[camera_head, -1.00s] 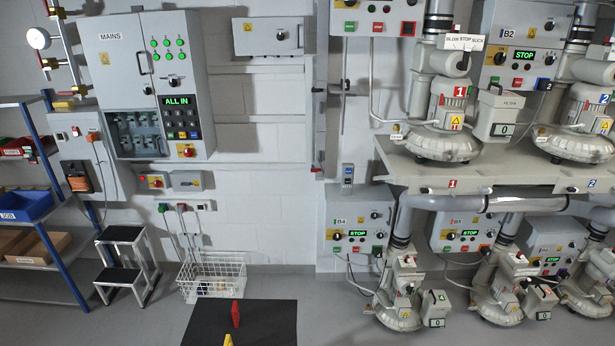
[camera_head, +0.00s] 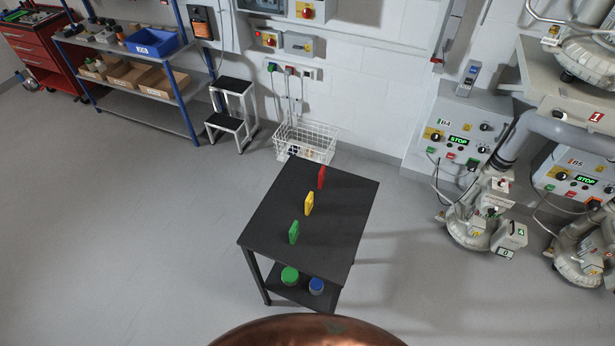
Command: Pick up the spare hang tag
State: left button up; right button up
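A black table (camera_head: 268,220) stands on the floor in the middle of the head view. Neither of my grippers is in view.
The table's lower shelf holds a green round item (camera_head: 290,275) and a blue one (camera_head: 316,285). A wire basket (camera_head: 306,143) and a step stool (camera_head: 231,117) stand behind. Blower units (camera_head: 482,218) are at right, shelving (camera_head: 122,91) at left. The left floor is clear.

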aim_at(309, 204)
jog(key=u, duration=2.75)
jog(key=k, duration=2.2)
jog(key=z, duration=2.1)
jog(key=i, duration=0.5)
jog(key=z, duration=0.05)
